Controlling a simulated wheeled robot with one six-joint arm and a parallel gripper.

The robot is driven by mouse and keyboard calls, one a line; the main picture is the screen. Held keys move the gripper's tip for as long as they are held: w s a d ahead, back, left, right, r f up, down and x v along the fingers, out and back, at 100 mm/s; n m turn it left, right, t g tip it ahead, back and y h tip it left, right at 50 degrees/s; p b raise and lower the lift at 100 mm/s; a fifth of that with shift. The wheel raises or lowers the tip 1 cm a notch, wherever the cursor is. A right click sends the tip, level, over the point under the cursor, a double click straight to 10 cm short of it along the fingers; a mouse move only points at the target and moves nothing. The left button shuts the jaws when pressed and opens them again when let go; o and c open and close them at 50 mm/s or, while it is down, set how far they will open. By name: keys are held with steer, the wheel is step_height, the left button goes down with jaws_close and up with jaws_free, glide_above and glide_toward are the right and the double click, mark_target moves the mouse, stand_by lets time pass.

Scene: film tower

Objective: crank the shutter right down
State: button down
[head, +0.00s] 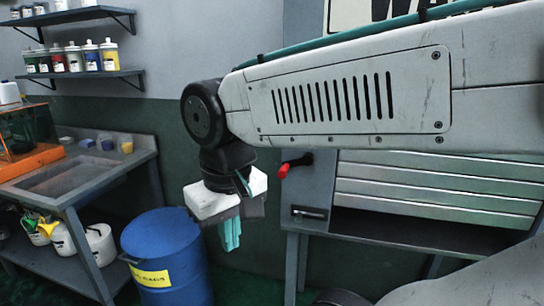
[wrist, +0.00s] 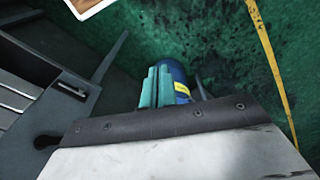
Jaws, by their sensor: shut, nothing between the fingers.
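The grey slatted shutter (head: 430,187) is at the right in the head view, partly behind my arm. Its lower edge hangs above a dark opening, with a ledge below. The crank with a red handle (head: 290,165) sticks out from the grey panel just left of the shutter. My gripper (head: 230,236) hangs pointing down, left of and lower than the red handle, apart from it. Its teal fingers are shut and empty; they also show in the wrist view (wrist: 156,88). The top of the shutter is hidden by my arm.
A blue drum (head: 165,255) with a yellow label stands on the floor near my gripper. A grey sink bench (head: 75,180) with an orange box (head: 30,160) is at left. Shelves of bottles (head: 80,75) hang on the wall. Dark green floor (wrist: 235,65) shows beyond the drum.

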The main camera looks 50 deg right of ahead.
steer(key=w+d+r+m+g+h, duration=0.2)
steer(key=w+d+r+m+g, duration=0.1)
steer(key=w+d+r+m, duration=0.85)
steer(key=w+d+m+g, duration=0.2)
steer(key=w+d+m, duration=0.2)
steer(key=d+m, duration=0.45)
steer(key=w+d+m+g, duration=0.2)
steer(key=w+d+m, duration=0.2)
steer(key=d+m, duration=0.45)
glide_toward(297, 165)
steer(key=s+a+f, duration=0.1)
steer(key=a+f, duration=0.2)
steer(key=f, duration=0.2)
steer(key=shift+s+f+m, duration=0.2)
steer(key=shift+s+m, duration=0.05)
steer(key=shift+m, duration=0.2)
steer(key=shift+f, duration=0.15)
